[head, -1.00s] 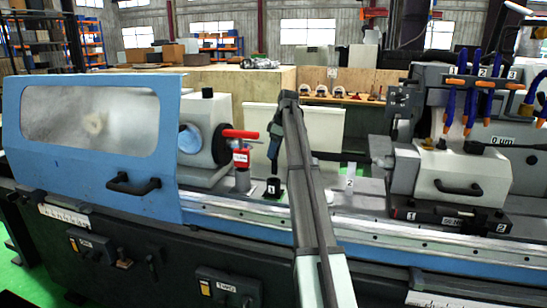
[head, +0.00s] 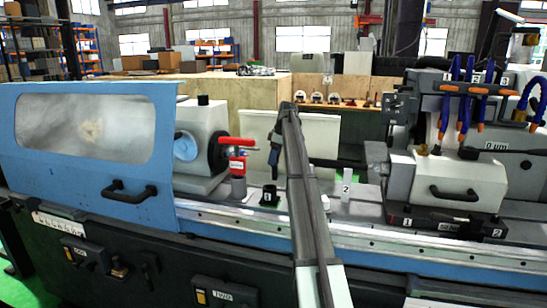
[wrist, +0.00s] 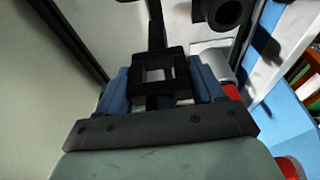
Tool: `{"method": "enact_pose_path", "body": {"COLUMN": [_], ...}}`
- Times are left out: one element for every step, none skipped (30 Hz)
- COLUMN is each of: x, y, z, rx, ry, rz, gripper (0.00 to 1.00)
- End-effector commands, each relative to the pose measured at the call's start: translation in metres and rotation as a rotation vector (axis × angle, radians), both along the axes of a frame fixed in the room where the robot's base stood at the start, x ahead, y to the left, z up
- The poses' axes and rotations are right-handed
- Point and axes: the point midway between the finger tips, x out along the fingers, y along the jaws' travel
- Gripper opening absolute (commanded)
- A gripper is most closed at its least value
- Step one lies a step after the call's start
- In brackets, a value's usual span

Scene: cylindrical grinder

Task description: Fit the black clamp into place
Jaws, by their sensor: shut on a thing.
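My gripper (wrist: 162,90) has two blue fingers closed on a black clamp (wrist: 171,52), a block-like frame with a square opening. In the head view my gripper (head: 274,147) hangs behind my arm, above the machine bed, and the clamp's outline cannot be told from it. A short black cylinder marked 1 (head: 270,196) stands on the bed just below it. A black ring-shaped part (wrist: 222,12) shows at the top of the wrist view, apart from the clamp. A white block marked 2 (head: 346,184) stands to the right.
A red-handled part (head: 237,162) stands on a grey post at the left, near the grey workhead (head: 205,130). A blue guard (head: 85,150) covers the left side. A grey housing (head: 455,180) with hoses stands at the right. The bed between holds few things.

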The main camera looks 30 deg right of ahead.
Motion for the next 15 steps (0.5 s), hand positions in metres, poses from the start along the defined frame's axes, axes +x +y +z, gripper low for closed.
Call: {"method": "enact_pose_path", "body": {"x": [-0.002, -0.003, -0.005, -0.007, -0.008, -0.011, -0.012, -0.014, -0.016, -0.018, -0.019, -0.022, -0.023, -0.025, -0.027], "y": [-0.002, -0.003, -0.005, -0.007, -0.008, -0.010, -0.012, -0.014, -0.016, -0.017, -0.019, -0.021, -0.022, -0.024, -0.026], "z": [0.001, 0.001, 0.001, 0.001, 0.001, 0.001, 0.001, 0.001, 0.001, 0.001, 0.001, 0.001, 0.001, 0.001, 0.001], "rx": [0.000, 0.001, 0.001, 0.000, 0.000, 0.000, 0.001, 0.001, 0.001, 0.001, 0.001, 0.001, 0.001, 0.001, 0.001], "ry": [-0.001, -0.001, -0.001, -0.001, -0.001, -0.001, -0.001, -0.001, -0.001, -0.001, -0.001, -0.001, -0.001, -0.001, -0.001], "rz": [0.000, -0.001, -0.001, -0.001, -0.001, -0.001, -0.001, -0.001, -0.001, 0.000, 0.000, 0.000, 0.000, 0.000, 0.000], "gripper": [0.19, 0.19, 0.19, 0.19, 0.19, 0.19, 0.19, 0.19, 0.19, 0.19, 0.19, 0.19, 0.19, 0.19, 0.19]}}
